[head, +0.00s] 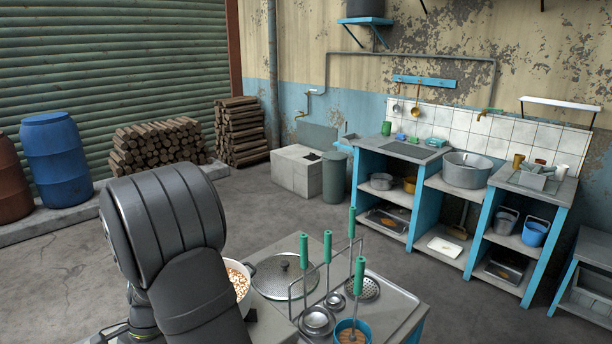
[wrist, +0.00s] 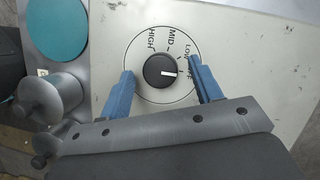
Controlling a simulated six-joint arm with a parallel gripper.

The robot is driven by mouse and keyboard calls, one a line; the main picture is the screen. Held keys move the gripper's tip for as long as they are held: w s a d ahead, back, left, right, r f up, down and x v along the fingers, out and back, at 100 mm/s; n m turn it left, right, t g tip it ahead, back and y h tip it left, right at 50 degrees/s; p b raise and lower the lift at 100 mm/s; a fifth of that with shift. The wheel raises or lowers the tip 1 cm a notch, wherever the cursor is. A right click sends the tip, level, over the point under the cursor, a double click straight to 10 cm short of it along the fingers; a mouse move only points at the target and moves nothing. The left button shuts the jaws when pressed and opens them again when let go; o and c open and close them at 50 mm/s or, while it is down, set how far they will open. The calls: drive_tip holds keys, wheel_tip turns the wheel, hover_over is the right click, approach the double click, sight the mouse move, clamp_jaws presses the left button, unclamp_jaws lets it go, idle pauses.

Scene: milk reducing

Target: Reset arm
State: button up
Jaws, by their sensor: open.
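A black round knob (wrist: 159,72) with a white mark sits on a pale panel (wrist: 262,60) in the wrist view. Its dial is lettered HIGH, MID and LOW, with a further label partly covered by a finger. The white mark points right, toward the covered label. My gripper (wrist: 161,69) is open, with one blue finger on each side of the knob. I cannot tell whether the fingers touch the panel. In the head view my dark arm fills the lower left and the gripper is hidden.
A pot (head: 239,287) with pale contents stands partly behind my arm. Beside it are a lid (head: 284,276) and a rack of green-handled utensils (head: 328,248). A blue shelf unit (head: 423,212) stands against the back wall. Open floor lies between.

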drive_tip(key=v, duration=1.7)
drive_tip(key=x, duration=1.7)
drive_tip(key=shift+s+f, duration=0.1)
drive_tip(key=shift+f, duration=0.1)
drive_tip(key=shift+a+r+n+h, duration=0.15)
drive_tip(key=shift+n+h, duration=0.15)
drive_tip(key=shift+n, duration=0.3)
drive_tip(key=shift+n+h, duration=0.4)
drive_tip(key=shift+n, duration=0.8)
drive_tip(key=n+h, duration=0.1)
drive_tip(key=n, duration=0.1)
drive_tip(key=n+h, duration=0.1)
drive_tip(key=n, duration=0.2)
drive_tip(key=shift+a, duration=0.2)
drive_tip(key=n, duration=0.2)
drive_tip(key=n+t+h, duration=0.1)
drive_tip(key=n, duration=0.2)
drive_tip(key=shift+a+h, duration=0.15)
drive_tip(key=shift+h, duration=0.15)
drive_tip(key=n+t, duration=0.1)
drive_tip(key=n, duration=0.3)
drive_tip(key=shift+s+h, duration=0.1)
drive_tip(key=shift+h, duration=0.3)
